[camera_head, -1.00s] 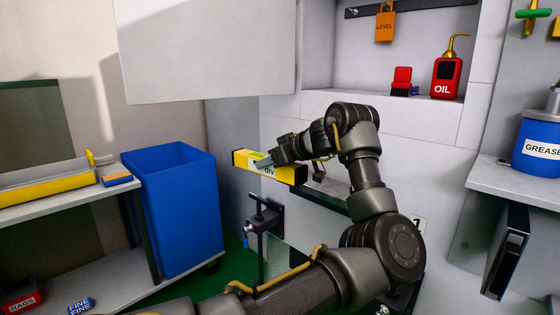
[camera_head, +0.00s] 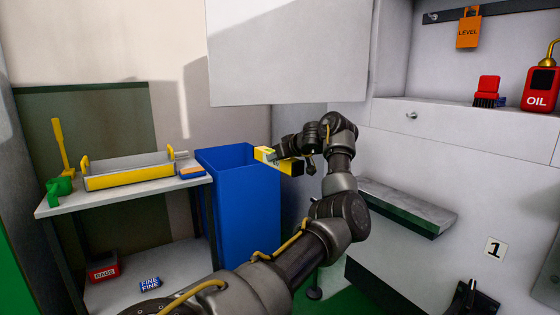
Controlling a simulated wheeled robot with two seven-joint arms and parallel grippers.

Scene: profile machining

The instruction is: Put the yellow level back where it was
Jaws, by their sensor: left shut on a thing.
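The yellow level (camera_head: 263,154), yellow with a black end, is in my left gripper (camera_head: 278,154). The gripper is shut on it and holds it up in the air, close to the upper right rim of the blue bin. The gripper and wrist hide part of the level. An orange tag marked LEVEL (camera_head: 468,32) hangs from a dark rail (camera_head: 520,8) at the upper right. My right gripper is not in view.
A blue bin (camera_head: 240,205) stands left of my left arm. A table (camera_head: 125,192) at left bears a yellow tray (camera_head: 130,177), a green item (camera_head: 60,187) and a blue-orange block (camera_head: 192,172). A grey shelf (camera_head: 405,207) juts out right of my arm. A red oil can (camera_head: 541,90) and red brush (camera_head: 487,90) stand in the niche.

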